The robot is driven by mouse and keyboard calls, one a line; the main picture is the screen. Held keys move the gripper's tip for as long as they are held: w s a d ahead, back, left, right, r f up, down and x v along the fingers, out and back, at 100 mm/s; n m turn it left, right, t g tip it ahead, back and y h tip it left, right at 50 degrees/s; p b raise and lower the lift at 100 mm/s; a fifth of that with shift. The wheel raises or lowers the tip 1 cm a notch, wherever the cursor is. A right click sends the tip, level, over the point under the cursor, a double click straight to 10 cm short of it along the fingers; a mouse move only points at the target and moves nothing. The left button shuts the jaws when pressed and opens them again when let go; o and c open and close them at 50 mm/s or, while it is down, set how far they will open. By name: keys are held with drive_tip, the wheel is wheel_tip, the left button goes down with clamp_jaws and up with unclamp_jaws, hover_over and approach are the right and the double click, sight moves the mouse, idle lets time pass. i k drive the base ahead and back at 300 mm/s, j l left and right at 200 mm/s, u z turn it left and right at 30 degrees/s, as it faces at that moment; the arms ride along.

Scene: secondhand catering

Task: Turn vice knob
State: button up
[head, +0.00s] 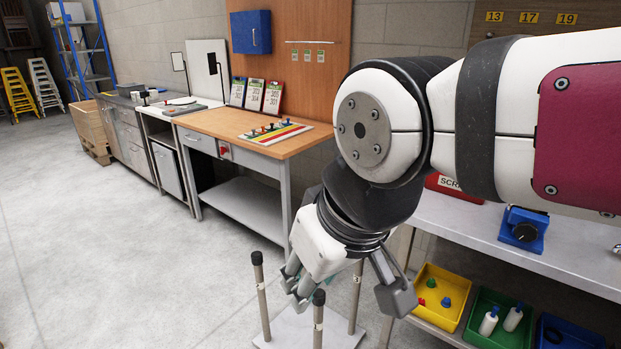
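Dark-capped posts (262,300) rise from a pale base plate (290,333) around my gripper. The grey bench (565,262) has yellow (420,305), green (480,335) and blue bins below. A red "SCR" box (445,187) sits behind my arm. A wooden-topped workbench (215,122) stands left; open floor lies left.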

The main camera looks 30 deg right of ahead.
sight(527, 232)
drive_tip(key=z, duration=1.8)
drive_tip(key=k+j+z, duration=0.2)
drive_tip(key=j, duration=0.2)
drive_tip(key=k+j+z, duration=0.2)
drive_tip(key=j, duration=0.2)
drive_tip(key=k+j+z, duration=0.2)
drive_tip(key=k+j, duration=0.05)
drive_tip(key=j, duration=0.1)
